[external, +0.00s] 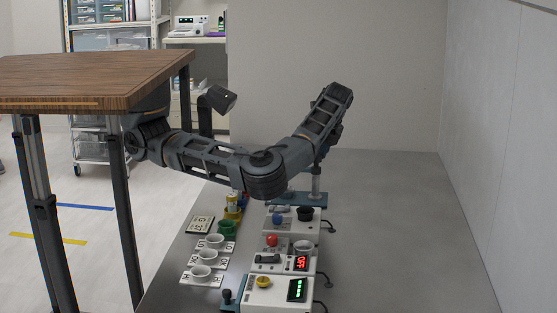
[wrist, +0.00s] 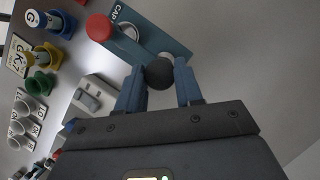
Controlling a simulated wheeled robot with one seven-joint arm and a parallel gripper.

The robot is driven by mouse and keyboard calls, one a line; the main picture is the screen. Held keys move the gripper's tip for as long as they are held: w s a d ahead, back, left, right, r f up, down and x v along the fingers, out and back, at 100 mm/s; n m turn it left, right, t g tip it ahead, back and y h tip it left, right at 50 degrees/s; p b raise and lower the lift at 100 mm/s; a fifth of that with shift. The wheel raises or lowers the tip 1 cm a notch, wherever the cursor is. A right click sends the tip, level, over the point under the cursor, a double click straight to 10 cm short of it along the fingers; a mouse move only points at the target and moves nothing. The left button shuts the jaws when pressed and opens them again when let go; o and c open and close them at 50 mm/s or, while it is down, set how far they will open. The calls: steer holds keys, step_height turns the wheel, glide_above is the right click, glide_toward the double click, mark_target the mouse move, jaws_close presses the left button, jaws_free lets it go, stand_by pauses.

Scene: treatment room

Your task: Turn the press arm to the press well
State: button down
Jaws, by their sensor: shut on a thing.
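In the wrist view my gripper (wrist: 160,88) is shut on a dark round knob (wrist: 159,74), one blue finger on each side.
White device boxes (external: 280,292) with buttons and displays line the grey bench (external: 400,230) in front of the press. White cups (external: 203,271) on cards and green and yellow holders stand to their left. The bench's right side is clear. A wooden table (external: 90,80) stands at left.

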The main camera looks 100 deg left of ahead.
stand_by(0.4)
steer(key=c, duration=0.8)
jaws_free()
steer(key=shift+o, duration=0.2)
steer(key=p+v, duration=0.1)
steer(key=v, duration=0.6)
steer(key=shift+r, duration=0.4)
steer(key=shift+w, duration=0.15)
